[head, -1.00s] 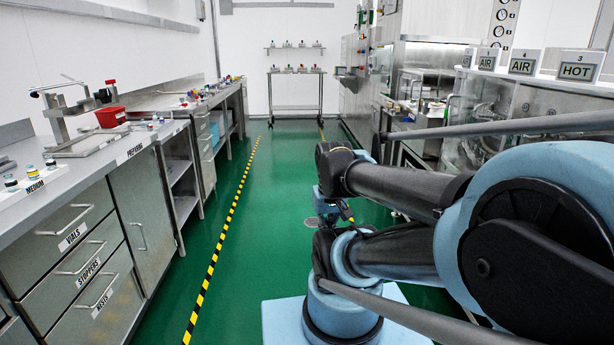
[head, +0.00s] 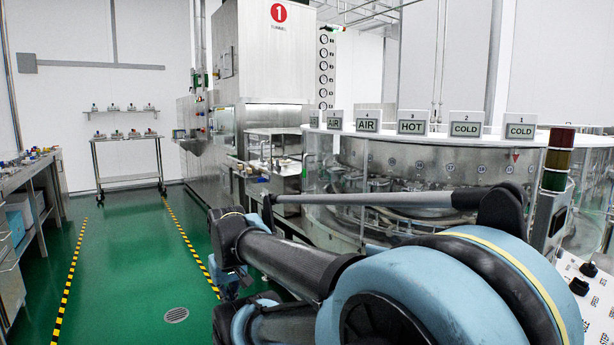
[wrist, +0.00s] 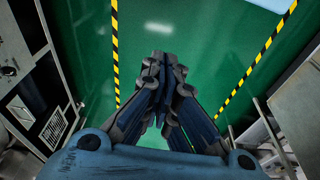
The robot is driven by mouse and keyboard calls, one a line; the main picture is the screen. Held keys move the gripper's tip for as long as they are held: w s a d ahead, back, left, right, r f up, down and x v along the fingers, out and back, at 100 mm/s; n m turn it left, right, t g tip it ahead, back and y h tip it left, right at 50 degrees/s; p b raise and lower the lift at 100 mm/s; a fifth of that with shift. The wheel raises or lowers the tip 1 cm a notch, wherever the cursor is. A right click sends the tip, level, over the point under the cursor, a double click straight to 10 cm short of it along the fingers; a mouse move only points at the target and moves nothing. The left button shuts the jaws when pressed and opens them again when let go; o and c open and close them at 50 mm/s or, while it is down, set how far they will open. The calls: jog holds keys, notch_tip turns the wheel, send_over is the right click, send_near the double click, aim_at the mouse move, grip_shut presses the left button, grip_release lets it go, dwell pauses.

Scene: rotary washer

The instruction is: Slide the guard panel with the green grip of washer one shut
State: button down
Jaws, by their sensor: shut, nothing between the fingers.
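Washer one is the large round machine with clear guard panels (head: 322,165) on the right in the head view, beside a steel cabinet bearing a red number 1 sign (head: 278,12). Signs reading AIR, HOT and COLD stand along its top rim. My gripper (wrist: 163,60) is shut and empty in the wrist view, pointing down over the green floor, apart from the washer. In the head view my arm hides most of it.
Green floor with yellow-black striped lines (head: 70,290) lies open at left. A bench (head: 30,180) runs along the left edge. A wheeled cart (head: 128,180) stands at the back wall. A signal tower (head: 557,160) and control panel stand at right.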

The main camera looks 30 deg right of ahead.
jog(key=w+d+r+m+t+h, duration=0.1)
jog(key=w+d+r+m, duration=0.3)
jog(key=w+d+r, duration=0.55)
jog(key=w+d+r+m+t, duration=0.2)
jog(key=w+d+r+m, duration=0.2)
jog(key=w+d+r, duration=0.55)
jog(key=w+d+r+m+h, duration=0.15)
jog(key=w+d+r, duration=0.25)
jog(key=d, duration=0.4)
jog(key=w+d+r+m+t, duration=0.1)
jog(key=w+d+r+m, duration=0.3)
jog(key=d, duration=0.5)
jog(key=w+d+r+m+h, duration=0.1)
jog(key=w+d+r, duration=0.35)
jog(key=d, duration=0.35)
jog(key=x, duration=1)
jog(key=shift+w, duration=0.25)
jog(key=shift+a, duration=0.15)
